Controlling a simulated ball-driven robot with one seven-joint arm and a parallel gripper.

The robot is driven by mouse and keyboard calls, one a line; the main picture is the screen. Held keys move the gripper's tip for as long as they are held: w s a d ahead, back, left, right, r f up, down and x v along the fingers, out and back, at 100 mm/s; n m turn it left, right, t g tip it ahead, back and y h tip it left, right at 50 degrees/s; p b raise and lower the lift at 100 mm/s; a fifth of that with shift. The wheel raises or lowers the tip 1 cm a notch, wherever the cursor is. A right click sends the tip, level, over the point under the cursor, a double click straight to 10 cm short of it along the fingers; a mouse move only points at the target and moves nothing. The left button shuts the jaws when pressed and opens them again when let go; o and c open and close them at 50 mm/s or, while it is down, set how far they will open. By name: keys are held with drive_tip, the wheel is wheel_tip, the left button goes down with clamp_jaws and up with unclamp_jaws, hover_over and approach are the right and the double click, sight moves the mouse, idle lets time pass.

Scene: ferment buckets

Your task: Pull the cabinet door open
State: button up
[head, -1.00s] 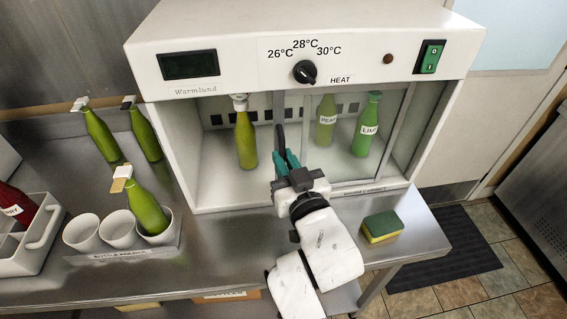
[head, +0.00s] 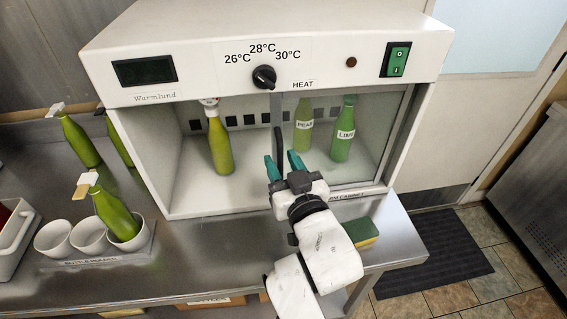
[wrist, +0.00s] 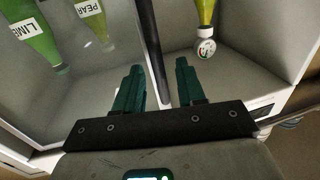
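The white cabinet (head: 262,40) stands on the steel counter. Its glass door (head: 355,165) covers the right part of the front, with two bottles behind it. The left part of the front looks uncovered. A dark upright handle (head: 278,143) is at the door's left edge; it also shows in the wrist view (wrist: 153,45). My gripper (head: 283,163) is open at the lower end of the handle. In the wrist view my gripper (wrist: 160,80) has its teal fingers on either side of the handle's line. I cannot tell whether either finger touches it.
A green-yellow bottle (head: 219,145) stands inside at the left. A sponge (head: 361,232) lies right of my arm. A cup rack (head: 100,260) with a tilted bottle (head: 115,215) is on the counter at left.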

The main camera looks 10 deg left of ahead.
drive_tip(key=b+v, duration=0.1)
drive_tip(key=v, duration=0.9)
drive_tip(key=shift+s+d+b, duration=0.15)
drive_tip(key=shift+s+b, duration=0.2)
drive_tip(key=d+f+g+h, duration=0.1)
drive_tip(key=d+f, duration=0.2)
drive_tip(key=s+d+f+m+g+h, duration=0.1)
drive_tip(key=d+f+h, duration=0.1)
drive_tip(key=d+f, duration=0.2)
drive_tip(key=d+f+m+g+h, duration=0.1)
drive_tip(key=d+f, duration=0.2)
drive_tip(key=f, duration=0.1)
drive_tip(key=shift+s+d+g+h, duration=0.15)
drive_tip(key=shift+d+g+h, duration=0.1)
drive_tip(key=shift+g+h, duration=0.05)
drive_tip(key=s+d+f+m+g+h, duration=0.2)
drive_tip(key=s+d+f+g, duration=0.3)
drive_tip(key=s+d+f, duration=0.3)
drive_tip(key=s+d+f+m+g+h, duration=0.1)
drive_tip(key=s+d+f+g, duration=0.5)
drive_tip(key=s, duration=0.9)
drive_tip(key=d+f, duration=0.2)
drive_tip(key=d, duration=0.1)
drive_tip(key=shift+s+d+m+h, duration=0.2)
drive_tip(key=shift+s+m+h, duration=0.05)
drive_tip(key=shift+m+h, duration=0.15)
